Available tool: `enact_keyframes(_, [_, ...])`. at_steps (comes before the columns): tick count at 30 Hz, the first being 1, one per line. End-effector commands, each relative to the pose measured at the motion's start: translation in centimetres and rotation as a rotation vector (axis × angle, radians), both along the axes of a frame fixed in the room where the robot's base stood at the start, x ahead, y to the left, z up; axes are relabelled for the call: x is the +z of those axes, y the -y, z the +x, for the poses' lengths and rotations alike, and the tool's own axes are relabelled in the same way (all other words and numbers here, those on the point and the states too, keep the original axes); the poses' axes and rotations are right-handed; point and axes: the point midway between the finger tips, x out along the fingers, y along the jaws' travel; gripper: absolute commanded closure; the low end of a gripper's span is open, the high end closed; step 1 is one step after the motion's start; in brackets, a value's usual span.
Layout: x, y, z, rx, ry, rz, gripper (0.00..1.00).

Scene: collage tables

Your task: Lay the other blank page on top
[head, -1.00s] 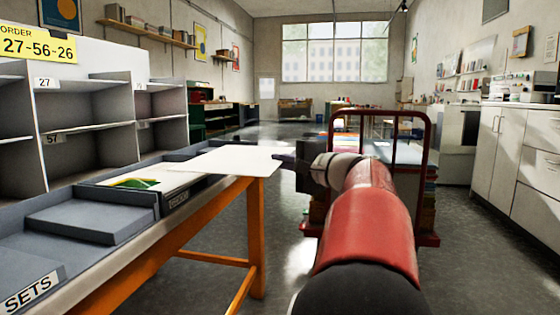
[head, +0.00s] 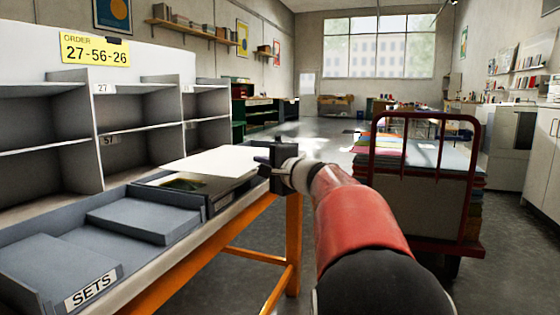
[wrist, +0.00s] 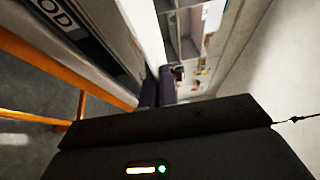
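A blank white page (head: 212,161) is held out flat over a labelled tray (head: 228,196) at the right end of the table. It covers the back part of a dark print with a yellow-green shape (head: 185,183) lying there. My gripper (head: 272,158) is at the page's right edge, just off the table's end, and looks shut on it. In the wrist view the page shows as a white strip (wrist: 142,25) running into the dark fingers (wrist: 157,88). Whether the page touches the stack beneath is hard to tell.
Grey empty trays (head: 145,217), one marked SETS, fill the table's front left. Pigeonholes (head: 45,128) with number labels and an order card (head: 95,49) stand behind. A red-framed cart (head: 425,200) with stacked coloured sheets stands right of my arm.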

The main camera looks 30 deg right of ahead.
Motion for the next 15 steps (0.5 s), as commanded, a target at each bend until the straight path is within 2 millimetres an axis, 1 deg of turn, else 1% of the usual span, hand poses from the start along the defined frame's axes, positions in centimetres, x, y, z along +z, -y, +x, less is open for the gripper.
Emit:
enact_keyframes(1, [0.2, -0.7, 0.7, 0.004, -0.001, 0.001, 1.0])
enact_keyframes(6, [0.2, -2.3, 2.9, 0.004, -0.001, 0.001, 1.0])
enact_keyframes(7, [-1.3, -2.1, 2.7, 0.001, -0.001, 0.0, 1.0])
enact_keyframes(9, [-2.3, -2.1, 2.6, 0.001, 0.001, -0.001, 1.0])
enact_keyframes(15, [-3.9, -2.1, 2.6, 0.001, 0.0, -0.001, 1.0])
